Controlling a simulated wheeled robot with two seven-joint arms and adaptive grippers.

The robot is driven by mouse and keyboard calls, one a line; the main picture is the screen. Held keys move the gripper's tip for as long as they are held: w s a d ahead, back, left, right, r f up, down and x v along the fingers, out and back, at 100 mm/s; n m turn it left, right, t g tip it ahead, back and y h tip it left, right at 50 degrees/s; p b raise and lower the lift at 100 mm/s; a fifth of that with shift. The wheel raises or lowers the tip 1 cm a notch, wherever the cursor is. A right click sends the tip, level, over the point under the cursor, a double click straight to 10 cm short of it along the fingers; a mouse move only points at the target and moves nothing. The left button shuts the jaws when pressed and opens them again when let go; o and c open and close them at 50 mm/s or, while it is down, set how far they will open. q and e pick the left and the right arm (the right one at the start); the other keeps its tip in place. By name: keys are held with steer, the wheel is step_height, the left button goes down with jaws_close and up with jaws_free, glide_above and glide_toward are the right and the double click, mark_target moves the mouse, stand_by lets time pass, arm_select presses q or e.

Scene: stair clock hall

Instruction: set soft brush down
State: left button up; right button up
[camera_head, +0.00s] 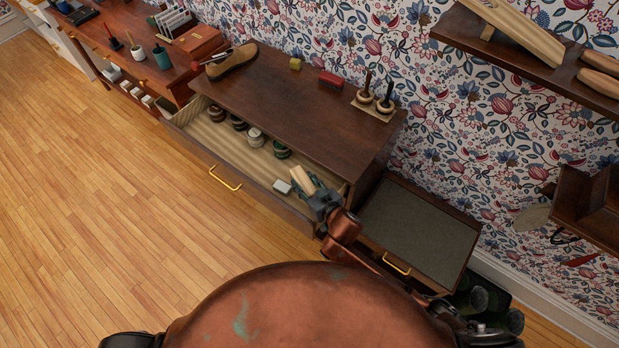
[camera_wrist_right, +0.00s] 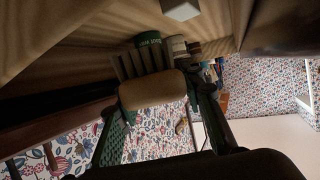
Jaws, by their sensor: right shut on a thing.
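The soft brush (camera_head: 301,180) has a pale wooden body and is held over the right end of an open drawer (camera_head: 196,135). My right gripper (camera_head: 316,192) is shut on it, at the drawer's front right corner. In the right wrist view the brush's tan block (camera_wrist_right: 152,91) sits between the two green fingers (camera_wrist_right: 157,98). Whether the brush touches the drawer floor I cannot tell. My left gripper is not in view.
Several round tins (camera_head: 256,137) stand in the drawer, and a small white block (camera_head: 282,186) lies beside the brush. A dark-topped low unit (camera_head: 420,232) stands right.

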mark_target(311, 180)
steer(key=shift+f, duration=0.75)
steer(key=w+d, duration=0.1)
steer(key=w+d+f, duration=0.1)
steer(key=w, duration=0.1)
steer(key=shift+w+d+f, duration=0.1)
steer(key=shift+w+d, duration=0.05)
steer(key=shift+d, duration=0.05)
steer(key=shift+a, duration=0.1)
steer(key=shift+f+b, duration=0.35)
steer(key=shift+f, duration=0.25)
steer(key=o, duration=1.2)
steer(key=shift+c, duration=0.2)
steer(key=shift+r, duration=0.1)
